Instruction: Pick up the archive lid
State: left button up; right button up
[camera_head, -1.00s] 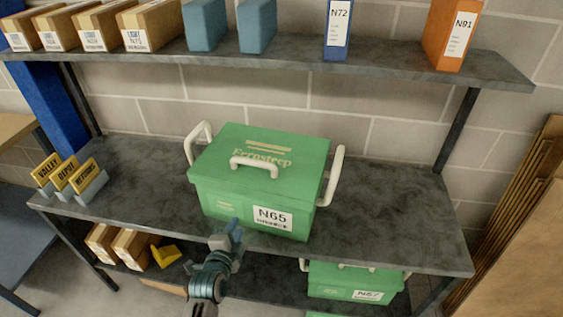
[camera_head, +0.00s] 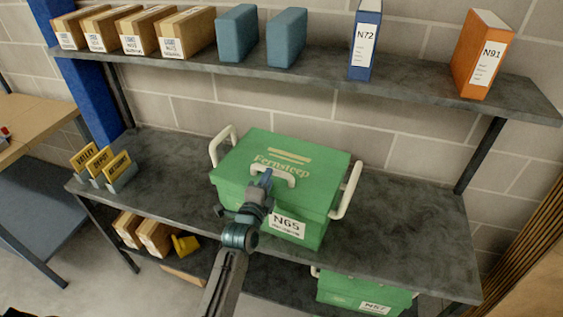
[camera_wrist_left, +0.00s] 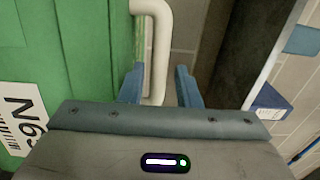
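The green archive lid (camera_head: 322,172) rests on the green archive box (camera_head: 312,238) labelled N65, on the middle shelf. The lid carries a white handle (camera_head: 289,173) on top. My left gripper (camera_head: 266,176) reaches over the box front to this handle and partly covers it. In the left wrist view, its blue fingers (camera_wrist_left: 160,86) are apart, with the white handle (camera_wrist_left: 160,38) between them. The lid (camera_wrist_left: 121,40) shows beside the left finger. The fingers do not look closed on the handle. My right gripper is in neither view.
White side handles (camera_head: 351,192) stick out from the box. The upper shelf (camera_head: 330,80) holds cartons, blue boxes and binders above and behind it. Small yellow-labelled holders (camera_head: 105,168) stand at the left. The shelf right of the box (camera_head: 415,220) is clear.

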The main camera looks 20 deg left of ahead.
pick_arm(q)
jog(key=shift+w+f+p, duration=0.1)
jog(key=shift+w+p, duration=0.4)
jog(key=shift+w, duration=1)
grip_shut()
